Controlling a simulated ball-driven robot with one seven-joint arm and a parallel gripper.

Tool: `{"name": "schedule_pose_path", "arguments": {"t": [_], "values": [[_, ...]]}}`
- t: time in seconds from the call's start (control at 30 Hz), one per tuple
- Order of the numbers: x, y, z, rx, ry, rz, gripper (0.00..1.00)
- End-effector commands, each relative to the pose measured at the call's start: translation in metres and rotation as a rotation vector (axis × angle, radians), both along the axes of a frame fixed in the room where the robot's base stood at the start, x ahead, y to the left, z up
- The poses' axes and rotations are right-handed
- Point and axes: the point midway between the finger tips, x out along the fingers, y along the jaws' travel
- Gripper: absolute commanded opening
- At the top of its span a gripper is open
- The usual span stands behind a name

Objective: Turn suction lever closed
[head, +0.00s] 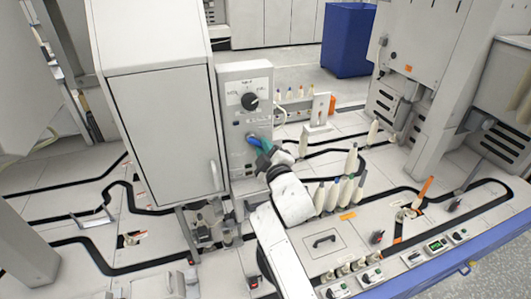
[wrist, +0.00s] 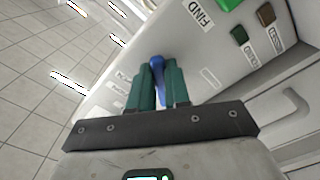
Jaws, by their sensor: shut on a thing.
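The suction lever (wrist: 157,66) is blue and sticks out from a light grey panel in the wrist view. My gripper (wrist: 160,80) has green fingers on both sides of the lever and is shut on it. In the head view my gripper (head: 259,143) is at the front of the grey control panel (head: 233,85), below a black round knob (head: 249,101). There the lever is mostly hidden by the fingers, with a bit of blue showing. How far the lever is turned is hard to tell.
A tall grey cabinet (head: 160,120) stands directly left of the panel. Several white bobbins (head: 333,192) stand right of my arm on the tray surface with black tracks. Green and brown buttons (wrist: 239,35) are on the panel in the wrist view. A blue bin (head: 347,40) stands behind.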

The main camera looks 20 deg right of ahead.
Motion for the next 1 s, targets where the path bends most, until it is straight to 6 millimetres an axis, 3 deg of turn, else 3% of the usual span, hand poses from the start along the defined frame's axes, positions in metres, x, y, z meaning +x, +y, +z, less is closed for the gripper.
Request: {"name": "schedule_pose_path", "arguments": {"t": [0.03, 0.2, 1.0], "values": [[0.000, 0.002, -0.008, 0.046, 0.003, 0.001, 0.00], [0.000, 0.005, -0.013, 0.207, 0.004, 0.000, 0.00], [0.000, 0.026, -0.020, 0.860, 0.006, -0.001, 0.00]]}}
